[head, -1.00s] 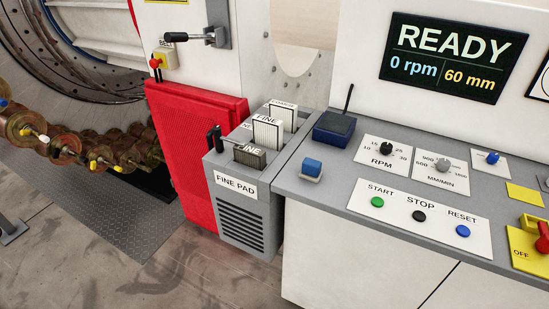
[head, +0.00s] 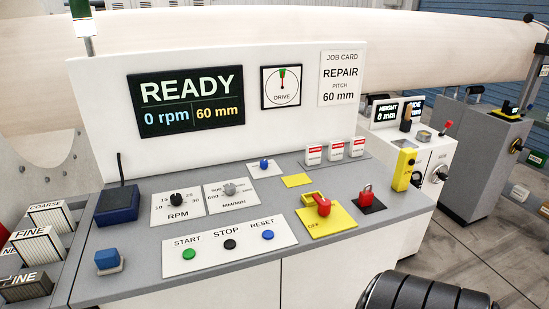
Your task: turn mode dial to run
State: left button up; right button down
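No dial in view has a readable "mode" or "run" label. A small blue knob (head: 264,164) stands on a white plate at the back of the grey console, and I cannot read its plate. A black RPM dial (head: 177,198) and a grey MM/MIN dial (head: 230,189) sit on their own plates left of it. A red rotary handle (head: 322,205) is on a yellow plate, with OFF readable at its front left. The display (head: 191,103) reads READY, 0 rpm, 60 mm.
START (head: 189,254), STOP (head: 230,244) and RESET (head: 267,236) buttons line the console front. A pad rack (head: 38,245) is at the left. Floor (head: 499,244) is open at lower right.

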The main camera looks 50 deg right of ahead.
aim_at(263, 163)
jog(key=i+l+z, duration=0.1)
jog(key=z, duration=1.45)
jog(key=i+l, duration=0.05)
